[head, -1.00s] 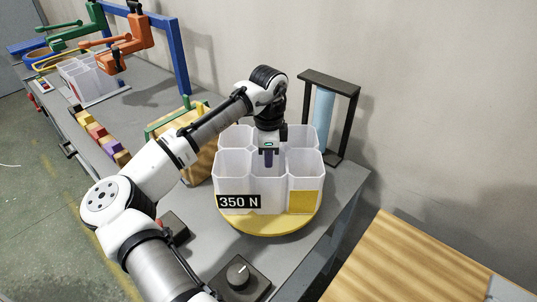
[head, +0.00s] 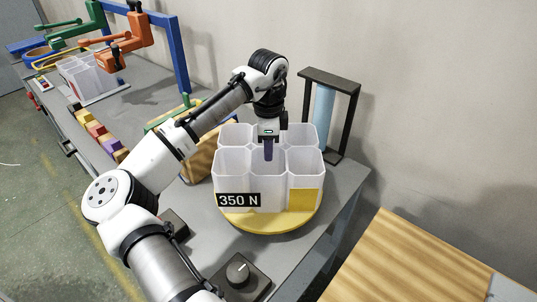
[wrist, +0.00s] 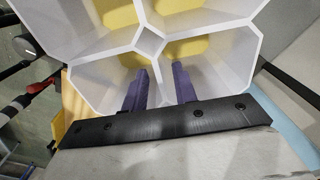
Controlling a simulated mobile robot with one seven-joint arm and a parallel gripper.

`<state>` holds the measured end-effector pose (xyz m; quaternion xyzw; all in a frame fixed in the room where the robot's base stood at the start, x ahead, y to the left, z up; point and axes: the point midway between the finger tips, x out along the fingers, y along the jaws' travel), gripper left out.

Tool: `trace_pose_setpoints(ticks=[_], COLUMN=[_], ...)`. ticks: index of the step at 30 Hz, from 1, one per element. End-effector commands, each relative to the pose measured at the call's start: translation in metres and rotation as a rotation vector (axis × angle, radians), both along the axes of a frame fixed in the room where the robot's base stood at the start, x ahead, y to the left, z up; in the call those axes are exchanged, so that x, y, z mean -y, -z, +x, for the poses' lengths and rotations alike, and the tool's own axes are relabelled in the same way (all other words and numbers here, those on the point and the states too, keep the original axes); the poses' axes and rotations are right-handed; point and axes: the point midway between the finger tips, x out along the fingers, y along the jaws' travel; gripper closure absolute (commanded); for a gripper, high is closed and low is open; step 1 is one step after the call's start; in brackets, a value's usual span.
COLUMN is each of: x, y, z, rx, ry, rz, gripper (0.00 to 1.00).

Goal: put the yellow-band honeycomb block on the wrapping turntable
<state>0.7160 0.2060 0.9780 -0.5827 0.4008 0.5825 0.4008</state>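The honeycomb block (head: 232,165) is white with open cells, a black "350 N" label and a yellow patch (head: 303,199) at its front right. It sits upright on the round yellow wrapping turntable (head: 265,225). My gripper (head: 268,152) is above the middle of the block, pointing down, with dark purple fingers at the cell openings. In the wrist view the fingers (wrist: 160,85) stand apart on either side of a cell wall of the block (wrist: 100,75), and look open. Whether a finger touches the wall cannot be told.
A black frame with a blue roll (head: 325,118) stands behind the turntable. A control box with a knob (head: 240,275) is in front. Another white honeycomb block (head: 88,78) and green and orange clamps stand at the far left. A wooden tabletop (head: 420,265) is at right.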

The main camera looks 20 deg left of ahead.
Motion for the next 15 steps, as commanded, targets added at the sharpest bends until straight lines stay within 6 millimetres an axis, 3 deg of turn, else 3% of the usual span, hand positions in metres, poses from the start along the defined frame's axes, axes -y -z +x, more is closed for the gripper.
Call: trace_pose_setpoints(ticks=[9, 15], x=[0.0, 0.0], y=[-0.069, -0.09], z=[0.001, 0.0], rx=[0.002, 0.0], ry=[0.001, 0.0], rz=[0.002, 0.002], gripper=[0.72, 0.72])
